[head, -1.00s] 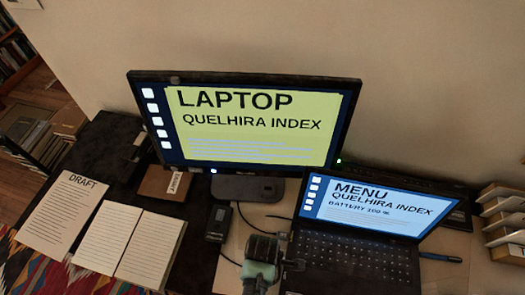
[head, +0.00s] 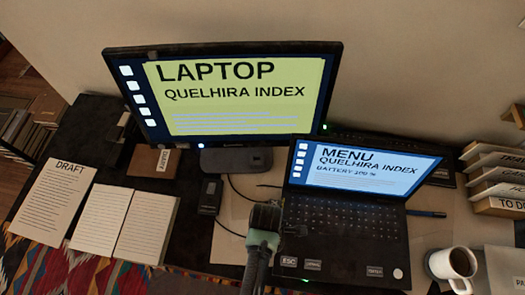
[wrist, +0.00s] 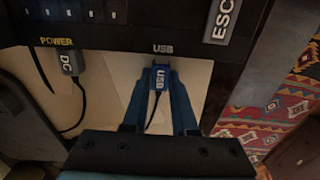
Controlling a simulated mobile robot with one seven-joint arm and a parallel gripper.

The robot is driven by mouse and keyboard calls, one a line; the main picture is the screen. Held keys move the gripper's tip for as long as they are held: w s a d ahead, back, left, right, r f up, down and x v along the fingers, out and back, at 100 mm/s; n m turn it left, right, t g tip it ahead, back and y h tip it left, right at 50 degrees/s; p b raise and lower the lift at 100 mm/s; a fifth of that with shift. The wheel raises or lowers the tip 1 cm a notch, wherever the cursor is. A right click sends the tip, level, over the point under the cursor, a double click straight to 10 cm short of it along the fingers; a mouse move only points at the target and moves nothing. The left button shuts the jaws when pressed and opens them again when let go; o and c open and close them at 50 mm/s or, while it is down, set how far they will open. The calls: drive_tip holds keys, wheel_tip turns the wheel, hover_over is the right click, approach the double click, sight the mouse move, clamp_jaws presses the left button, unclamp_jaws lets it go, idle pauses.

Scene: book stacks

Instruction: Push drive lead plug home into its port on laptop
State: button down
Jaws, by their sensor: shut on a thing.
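The laptop (head: 345,222) stands open at the middle right, its screen lit. In the wrist view, its side edge (wrist: 115,36) has a port labelled USB and a port labelled POWER. The drive lead plug (wrist: 159,78), marked USB, is held between the two blue fingers of my gripper (wrist: 160,72), with its lead trailing back. The plug points at the USB port and is right at the laptop edge. I cannot tell how far it is in. In the head view, my gripper (head: 265,218) is at the laptop's left side and hides the plug.
A DC plug (wrist: 67,62) sits at the POWER port, left of the USB plug. A black box (head: 210,196) lies left of my gripper, with a lead near it. A monitor (head: 235,100) stands behind. A mug (head: 452,264) and paper trays (head: 495,180) are at the right.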

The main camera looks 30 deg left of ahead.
drive_tip(key=shift+w+d, duration=0.2)
drive_tip(key=shift+d, duration=0.3)
drive_tip(key=c, duration=0.6)
unclamp_jaws()
wheel_tip(320, 180, up, 13)
drive_tip(key=shift+p, duration=0.3)
